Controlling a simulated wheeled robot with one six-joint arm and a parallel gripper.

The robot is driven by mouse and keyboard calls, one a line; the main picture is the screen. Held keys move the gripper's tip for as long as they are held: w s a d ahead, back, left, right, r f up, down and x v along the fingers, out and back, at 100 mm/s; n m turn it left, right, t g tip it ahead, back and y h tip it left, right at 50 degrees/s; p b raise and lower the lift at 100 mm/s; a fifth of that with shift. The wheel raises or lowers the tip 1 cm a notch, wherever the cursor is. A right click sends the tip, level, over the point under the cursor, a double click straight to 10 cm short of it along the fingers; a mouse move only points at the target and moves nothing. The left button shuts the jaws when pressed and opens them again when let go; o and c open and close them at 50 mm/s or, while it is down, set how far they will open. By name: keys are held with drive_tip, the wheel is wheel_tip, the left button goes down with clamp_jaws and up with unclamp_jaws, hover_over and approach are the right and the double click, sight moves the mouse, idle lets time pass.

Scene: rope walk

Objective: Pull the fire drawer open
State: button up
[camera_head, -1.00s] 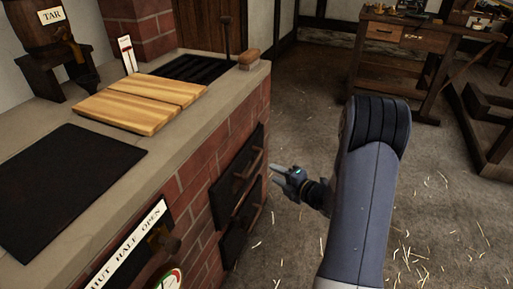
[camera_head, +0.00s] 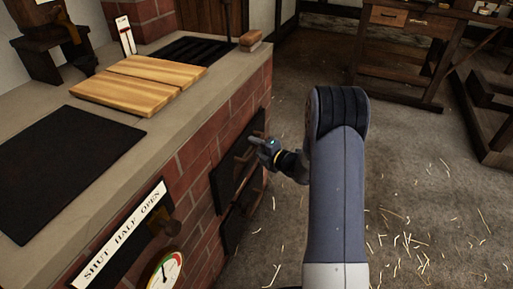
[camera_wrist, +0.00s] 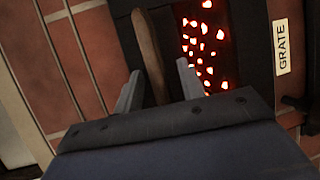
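The brick hearth has dark iron fronts with wooden bar handles on its right face in the head view. The upper front (camera_head: 226,181) is partly hidden by my gripper (camera_head: 260,146), which is beside its handle. No drawer label is readable there. In the wrist view, a wooden handle (camera_wrist: 149,55) lies between the two spread fingers of my gripper (camera_wrist: 158,88). The fingers are open, with a visible gap on the right side; contact cannot be told. Glowing embers (camera_wrist: 206,40) show through a dark opening right of the handle.
A GRATE label (camera_wrist: 282,47) is right of the embers. A SHUT HALF OPEN plate (camera_head: 125,232) and a round gauge (camera_head: 166,270) are on the near hearth face. Wooden boards (camera_head: 140,84) lie on top. Straw-strewn floor (camera_head: 420,200) is clear right of my arm.

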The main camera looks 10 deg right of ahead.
drive_tip(key=shift+c, duration=0.2)
clamp_jaws()
idle(0.4)
